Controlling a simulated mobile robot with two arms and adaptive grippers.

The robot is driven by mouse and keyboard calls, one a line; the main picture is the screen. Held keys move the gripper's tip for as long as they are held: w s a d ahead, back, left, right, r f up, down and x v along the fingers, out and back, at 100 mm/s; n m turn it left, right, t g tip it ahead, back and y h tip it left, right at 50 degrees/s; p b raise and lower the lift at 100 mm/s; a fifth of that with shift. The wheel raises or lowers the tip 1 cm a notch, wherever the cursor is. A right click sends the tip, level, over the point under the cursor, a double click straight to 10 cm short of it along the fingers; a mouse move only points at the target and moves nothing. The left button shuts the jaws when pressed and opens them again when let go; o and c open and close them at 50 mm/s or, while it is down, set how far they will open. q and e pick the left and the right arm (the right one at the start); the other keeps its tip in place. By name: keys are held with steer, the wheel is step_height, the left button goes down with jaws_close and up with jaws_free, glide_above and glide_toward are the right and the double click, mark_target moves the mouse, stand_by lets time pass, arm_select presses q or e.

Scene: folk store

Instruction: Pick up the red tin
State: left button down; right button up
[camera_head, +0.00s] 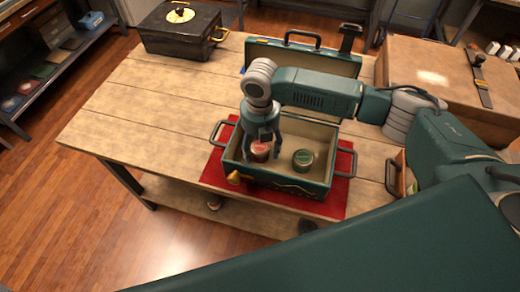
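The red tin (260,151) is in the left part of an open green case (290,186) with a pale inside. My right gripper (262,153) points down into the case, with its fingers on either side of the red tin. The fingers partly cover the tin, and I cannot tell whether they press on it. A green tin (303,160) stands apart to the right in the same case. My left gripper is not in view.
The case stands on a red mat (336,200) on a wooden table (150,105). A black box (180,30) is at the back left and a brown chest (425,75) at the right. The table's left half is mostly clear.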

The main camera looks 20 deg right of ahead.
steer(key=c, duration=0.9)
steer(key=shift+c, duration=0.2)
steer(key=shift+r, duration=0.15)
